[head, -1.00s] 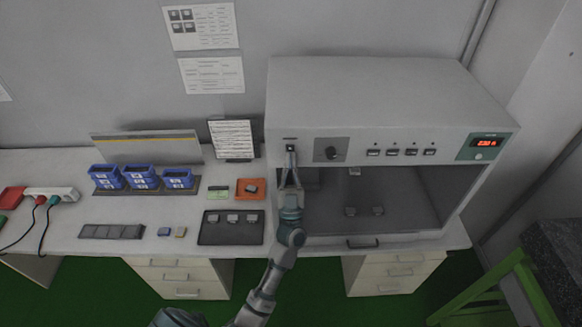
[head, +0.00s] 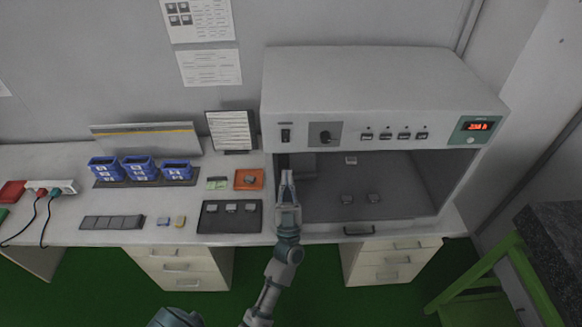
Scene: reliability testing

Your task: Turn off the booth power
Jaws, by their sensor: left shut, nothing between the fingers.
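The test booth (head: 375,85) is a grey box with an open front on the bench. Its power switch (head: 286,136) is a small dark rocker at the left end of the front panel. My right gripper is not in view.
Inside the booth lie small grey parts (head: 351,160). Left of it are a dark tray (head: 229,230) with parts, an orange tray (head: 256,187), blue bins (head: 139,169) and a power strip (head: 50,187). A green-framed stand (head: 510,255) is at the right.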

